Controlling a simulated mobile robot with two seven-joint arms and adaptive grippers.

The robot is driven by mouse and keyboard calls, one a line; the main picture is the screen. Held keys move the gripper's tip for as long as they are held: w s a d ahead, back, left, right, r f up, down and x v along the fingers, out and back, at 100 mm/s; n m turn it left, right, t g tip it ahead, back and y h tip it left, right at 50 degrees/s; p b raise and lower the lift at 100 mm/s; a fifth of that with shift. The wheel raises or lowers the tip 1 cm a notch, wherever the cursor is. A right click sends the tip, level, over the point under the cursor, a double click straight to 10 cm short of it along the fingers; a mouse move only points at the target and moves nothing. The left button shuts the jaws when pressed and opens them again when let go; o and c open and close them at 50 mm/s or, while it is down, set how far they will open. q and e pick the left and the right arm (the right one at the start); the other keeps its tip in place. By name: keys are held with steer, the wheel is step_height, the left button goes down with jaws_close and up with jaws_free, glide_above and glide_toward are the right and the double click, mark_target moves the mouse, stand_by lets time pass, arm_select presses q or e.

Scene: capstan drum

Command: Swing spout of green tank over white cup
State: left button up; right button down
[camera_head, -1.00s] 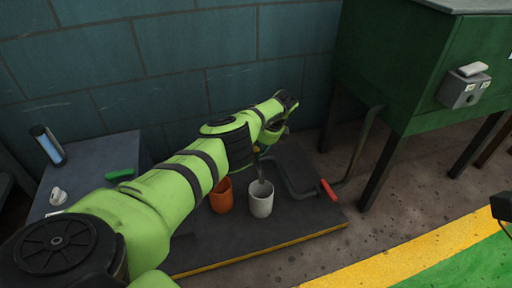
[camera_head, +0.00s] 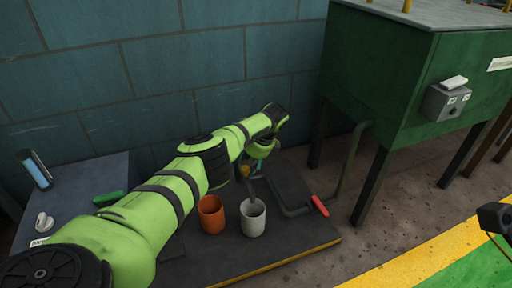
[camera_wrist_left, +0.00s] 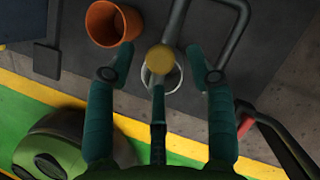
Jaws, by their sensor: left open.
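The green tank (camera_head: 380,70) stands on dark legs at the right. A grey pipe runs down from it to a red-handled part (camera_head: 319,205) and on to the spout (camera_head: 249,188). The white cup (camera_head: 253,220) stands upright on the dark platform, and the spout's end appears above or at its mouth. The wrist view shows the spout (camera_wrist_left: 176,22) and a round yellow knob (camera_wrist_left: 160,59) overlapping the white cup (camera_wrist_left: 175,78). My left gripper (camera_wrist_left: 158,74) is open, its fingers apart on either side of the knob. In the head view the gripper (camera_head: 258,162) is partly hidden.
An orange cup (camera_head: 212,214) stands just left of the white cup. A grey side table (camera_head: 75,190) at the left holds small items. A teal block wall (camera_head: 150,80) is behind. Open floor (camera_head: 345,255) lies front right. A black object (camera_head: 495,217) shows at the right edge.

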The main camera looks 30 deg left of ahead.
arm_select(q)
steer(key=v, duration=1)
steer(key=shift+s, duration=0.1)
